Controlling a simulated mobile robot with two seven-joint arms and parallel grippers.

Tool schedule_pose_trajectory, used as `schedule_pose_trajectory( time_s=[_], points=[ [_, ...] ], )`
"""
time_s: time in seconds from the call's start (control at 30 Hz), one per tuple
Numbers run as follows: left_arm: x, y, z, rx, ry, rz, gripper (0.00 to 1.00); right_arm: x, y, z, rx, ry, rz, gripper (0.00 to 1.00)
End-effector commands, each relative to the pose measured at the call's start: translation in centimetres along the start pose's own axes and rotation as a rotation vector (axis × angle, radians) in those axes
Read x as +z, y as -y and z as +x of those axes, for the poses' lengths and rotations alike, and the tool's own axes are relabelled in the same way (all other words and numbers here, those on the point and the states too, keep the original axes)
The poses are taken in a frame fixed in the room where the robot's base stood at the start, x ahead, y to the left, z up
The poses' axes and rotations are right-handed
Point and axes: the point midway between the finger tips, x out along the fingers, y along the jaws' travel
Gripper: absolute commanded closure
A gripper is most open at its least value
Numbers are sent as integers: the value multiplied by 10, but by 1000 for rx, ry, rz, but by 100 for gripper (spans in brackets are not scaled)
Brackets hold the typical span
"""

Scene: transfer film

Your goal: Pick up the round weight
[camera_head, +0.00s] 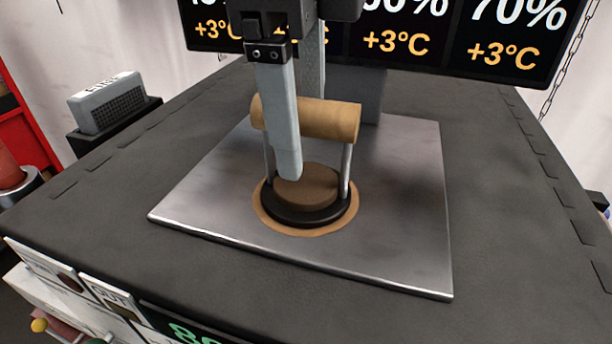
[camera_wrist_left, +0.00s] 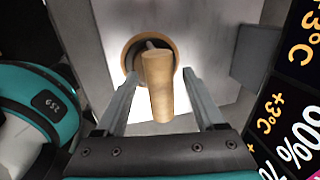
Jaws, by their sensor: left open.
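The round weight (camera_head: 305,213) stands upright on a metal plate (camera_head: 400,230). It has a black round base with a brown top and a tan cylindrical handle (camera_head: 338,120) on two metal posts. My left gripper (camera_head: 300,140) is open, with its fingers pointing down on either side of the handle. The near finger hides part of the handle and base. In the left wrist view the handle (camera_wrist_left: 158,85) lies between the two open fingers (camera_wrist_left: 158,100), and I see a gap beside it. My right gripper is not in view.
A dark display panel (camera_head: 410,40) with percentages and +3°C readings stands behind the plate. A grey box (camera_head: 105,103) sits on a black stand at the left. The dark table top (camera_head: 500,200) around the plate is clear.

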Motion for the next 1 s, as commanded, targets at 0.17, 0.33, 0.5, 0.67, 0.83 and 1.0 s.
schedule_pose_trajectory(
  time_s=[0.17,0.33,0.5,0.67,0.83,1.0],
  points=[
    [0,0,2,-1,0,0,29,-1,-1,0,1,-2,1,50],
    [0,0,1,-1,0,0,40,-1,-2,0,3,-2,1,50],
    [0,0,1,-1,0,0,59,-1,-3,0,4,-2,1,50],
    [0,0,1,-1,0,0,77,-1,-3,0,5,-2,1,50],
    [0,0,1,-1,0,0,96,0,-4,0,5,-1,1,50],
    [0,0,1,-1,0,1,100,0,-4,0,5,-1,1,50]
  ],
)
